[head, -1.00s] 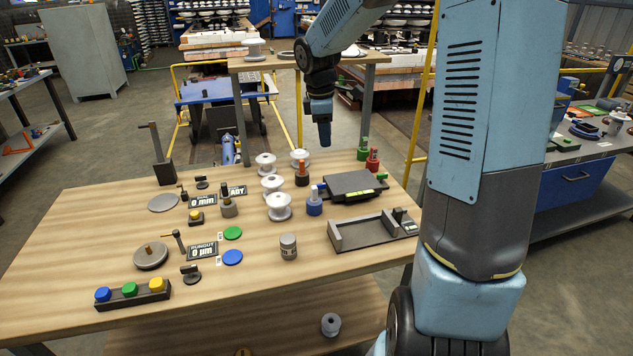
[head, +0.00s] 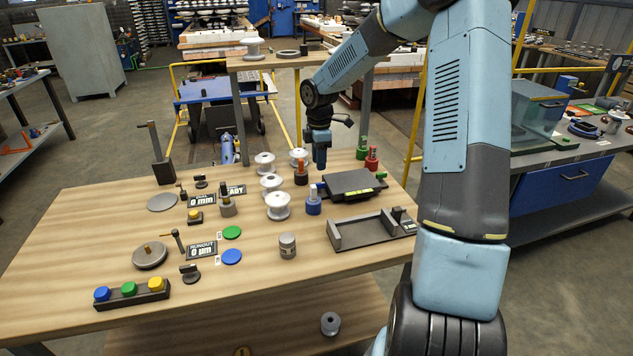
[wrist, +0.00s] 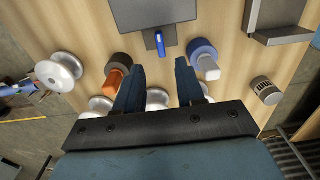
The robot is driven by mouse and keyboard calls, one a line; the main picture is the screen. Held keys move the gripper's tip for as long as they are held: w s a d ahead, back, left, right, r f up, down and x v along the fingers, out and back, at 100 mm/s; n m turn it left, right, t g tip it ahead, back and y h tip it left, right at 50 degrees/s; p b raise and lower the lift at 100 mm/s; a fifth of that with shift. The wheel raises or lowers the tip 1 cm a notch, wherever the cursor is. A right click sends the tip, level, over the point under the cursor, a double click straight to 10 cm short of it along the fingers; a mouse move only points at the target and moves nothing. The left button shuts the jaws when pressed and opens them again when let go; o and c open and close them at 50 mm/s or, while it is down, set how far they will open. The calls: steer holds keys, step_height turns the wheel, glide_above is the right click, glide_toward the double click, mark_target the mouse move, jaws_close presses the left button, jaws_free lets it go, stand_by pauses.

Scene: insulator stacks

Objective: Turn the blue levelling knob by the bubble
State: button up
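A small blue knob (wrist: 160,43) stands at the edge of a dark flat plate (wrist: 140,14) in the wrist view. In the head view the plate (head: 350,182) lies on the right of the table, with a yellow-green strip (head: 366,191), perhaps the bubble, on its front edge. My gripper (head: 320,166) points down above the table near the plate's left edge. In the wrist view its fingers (wrist: 162,68) are apart with nothing between them, and the blue knob lies just beyond their tips. A blue collar with a grey lever (wrist: 203,55) is close by the right finger.
An orange-levered dark collar (wrist: 118,68) is by the left finger. White insulators (head: 278,206) stand left of the gripper. A grey open cradle (head: 370,232) and a small can (head: 287,245) are nearer the front. Green (head: 362,148) and red (head: 372,158) pieces stand behind the plate.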

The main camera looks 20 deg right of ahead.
mark_target(319, 188)
step_height(319, 188, down, 8)
steer(key=shift+f, duration=0.15)
stand_by(0.4)
jaws_close()
steer(key=shift+a, duration=0.35)
steer(key=shift+d, duration=0.3)
